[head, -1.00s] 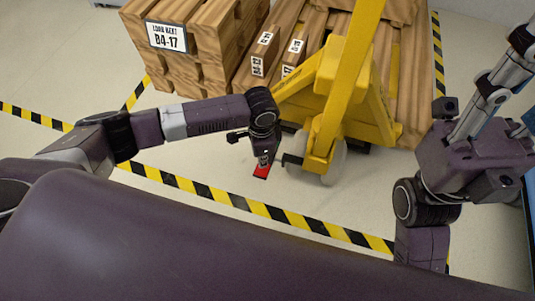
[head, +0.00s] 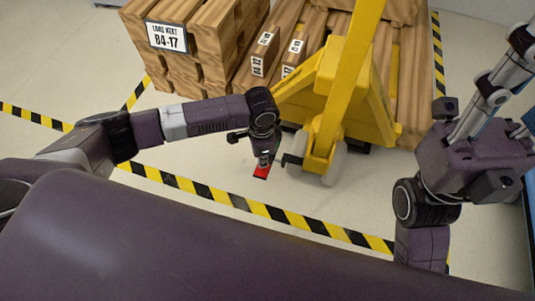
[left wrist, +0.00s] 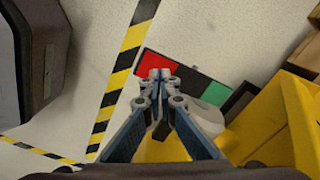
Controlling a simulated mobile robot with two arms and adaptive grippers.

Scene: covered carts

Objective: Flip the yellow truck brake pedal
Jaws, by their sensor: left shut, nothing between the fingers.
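The yellow truck (head: 335,100) stands in the middle of the head view. Its pedal is a flat bar beside the wheel, with red, black and green sections in the left wrist view (left wrist: 236,100). In the head view only the red end (head: 261,172) shows clearly. My left gripper (head: 264,160) is shut and empty, over the pedal's red and black part. Its closed fingertips (left wrist: 160,76) cover part of the bar in the left wrist view; I cannot tell whether they touch it. My right gripper (head: 515,62) is up at the right edge, partly cut off.
Stacked wooden crates (head: 185,45) stand behind on the left. Wooden beams (head: 265,50) lie behind and beside the truck. Yellow and black tape (head: 235,200) crosses the pale floor.

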